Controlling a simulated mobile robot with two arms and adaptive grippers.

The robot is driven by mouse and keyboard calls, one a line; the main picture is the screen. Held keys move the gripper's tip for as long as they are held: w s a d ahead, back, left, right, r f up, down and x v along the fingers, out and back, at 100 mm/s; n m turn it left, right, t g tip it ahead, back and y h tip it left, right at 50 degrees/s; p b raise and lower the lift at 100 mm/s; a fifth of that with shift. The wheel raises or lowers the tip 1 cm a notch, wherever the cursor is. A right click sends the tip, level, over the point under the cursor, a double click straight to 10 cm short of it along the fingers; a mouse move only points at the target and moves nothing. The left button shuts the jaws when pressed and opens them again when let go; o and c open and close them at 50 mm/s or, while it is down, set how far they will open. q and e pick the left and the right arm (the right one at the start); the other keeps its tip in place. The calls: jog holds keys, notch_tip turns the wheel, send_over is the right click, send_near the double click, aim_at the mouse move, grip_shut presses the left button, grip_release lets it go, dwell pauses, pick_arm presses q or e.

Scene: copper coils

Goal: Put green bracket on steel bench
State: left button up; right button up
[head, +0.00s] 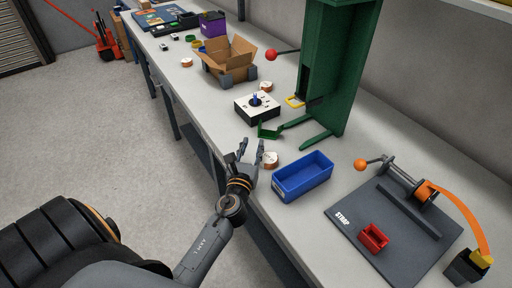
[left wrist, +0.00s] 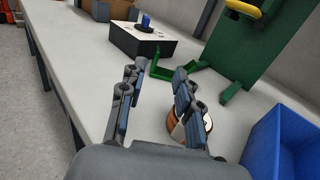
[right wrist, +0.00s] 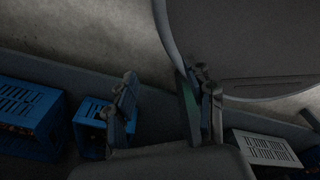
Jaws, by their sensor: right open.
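The small green bracket (head: 269,132) rests on the pale bench top (head: 240,148) between the white-topped box and the foot of the green press. It also shows in the left wrist view (left wrist: 162,73), just beyond my fingertips. My left gripper (head: 253,146) is open and empty over the bench's front edge, apart from the bracket and pointing towards it. In the left wrist view (left wrist: 157,75) there is a clear gap between its fingers. My right gripper (right wrist: 165,85) is open, seen only in the right wrist view, low near crates. A dark green patch shows beside its right finger, too dim to identify.
A copper coil (head: 271,159) lies close beside my left gripper, with a blue bin (head: 303,177) to its right. The tall green press (head: 335,70) stands behind the bracket. The white-topped box (head: 257,107) is to the far side. Blue crates (right wrist: 92,128) show near my right gripper.

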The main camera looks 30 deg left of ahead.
pick_arm(q)
notch_tip(320, 180, up, 7)
jog(key=w+p, duration=0.1)
jog(key=p, duration=0.4)
jog(key=g+h+p, duration=0.1)
jog(key=g+p, duration=0.2)
jog(key=g, duration=0.1)
send_near(260, 124)
jog(key=shift+w+a+f, duration=0.3)
jog(key=shift+w+a, duration=0.15)
jog(key=shift+w, duration=0.15)
jog(key=shift+w+a+f, duration=0.3)
jog(key=shift+w+a, duration=0.15)
jog(key=shift+w, duration=0.1)
jog(key=shift+h, duration=0.3)
jog(key=shift+x, duration=3.1)
jog(key=shift+w+d+r, duration=0.1)
jog(key=shift+d, duration=0.05)
pick_arm(e)
notch_tip(260, 124, up, 8)
jog(key=w+a, duration=0.1)
jog(key=shift+w+a+r, duration=0.2)
jog(key=shift+a+r, duration=0.05)
jog(key=shift+a, duration=0.05)
pick_arm(q)
grip_shut()
